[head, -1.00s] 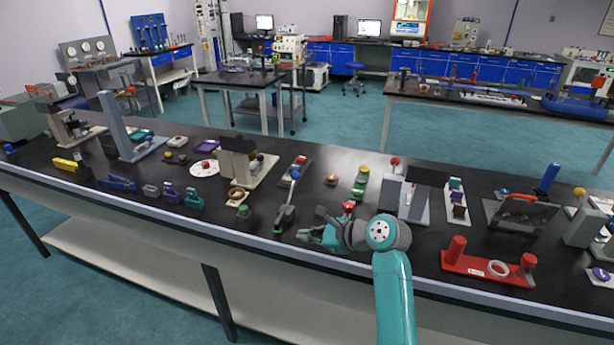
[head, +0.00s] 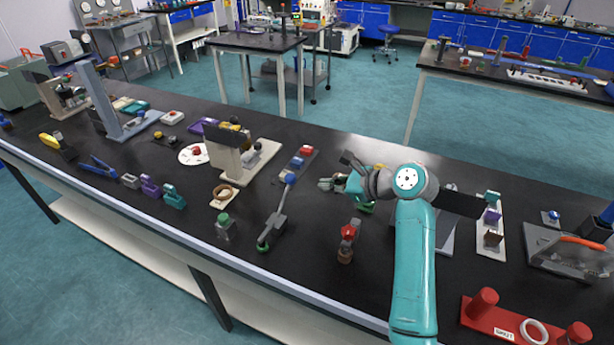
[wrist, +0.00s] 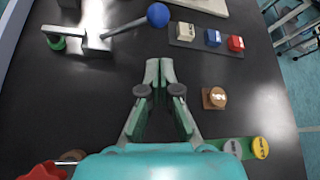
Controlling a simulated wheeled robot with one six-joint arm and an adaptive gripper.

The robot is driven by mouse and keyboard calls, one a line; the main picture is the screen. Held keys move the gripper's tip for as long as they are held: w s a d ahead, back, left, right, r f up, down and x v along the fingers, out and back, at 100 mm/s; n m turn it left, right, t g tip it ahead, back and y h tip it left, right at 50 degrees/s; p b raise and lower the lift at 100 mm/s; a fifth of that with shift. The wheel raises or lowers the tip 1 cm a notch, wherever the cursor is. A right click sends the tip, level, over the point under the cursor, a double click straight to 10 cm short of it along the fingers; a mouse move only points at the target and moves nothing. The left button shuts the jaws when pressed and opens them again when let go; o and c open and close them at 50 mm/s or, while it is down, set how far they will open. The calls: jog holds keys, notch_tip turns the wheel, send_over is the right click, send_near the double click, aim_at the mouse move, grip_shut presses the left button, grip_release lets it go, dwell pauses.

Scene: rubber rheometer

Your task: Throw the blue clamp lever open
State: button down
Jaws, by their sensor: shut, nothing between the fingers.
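The clamp with the blue-knobbed lever stands on the bench in the head view, left of my gripper.
A dark tray with white, blue and red blocks (wrist: 213,38) lies beyond the knob. A brown round button (wrist: 214,97) and a green strip with a yellow knob (wrist: 259,147) are close by. A red-knobbed piece (head: 348,233) stands nearer the bench edge.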

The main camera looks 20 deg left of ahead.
aim_at(292, 182)
dwell(0.3)
jog(key=x, duration=1)
jog(key=shift+s+r, duration=0.15)
dwell(0.3)
jog(key=shift+s+r+n+t, duration=0.35)
jog(key=shift+r+n+t, duration=0.05)
jog(key=shift+r+n, duration=0.1)
jog(key=shift+s+r+n+t+y, duration=0.3)
jog(key=shift+s+r+n+t, duration=0.4)
jog(key=shift+s+r, duration=0.1)
jog(key=s+r+n+t+y, duration=0.1)
jog(key=s+r+n+t, duration=0.1)
jog(key=s, duration=0.5)
jog(key=shift+r+n+t+y, duration=0.2)
jog(key=shift+n+t+y, duration=0.35)
jog(key=shift+n, duration=0.85)
jog(key=shift+a, duration=0.1)
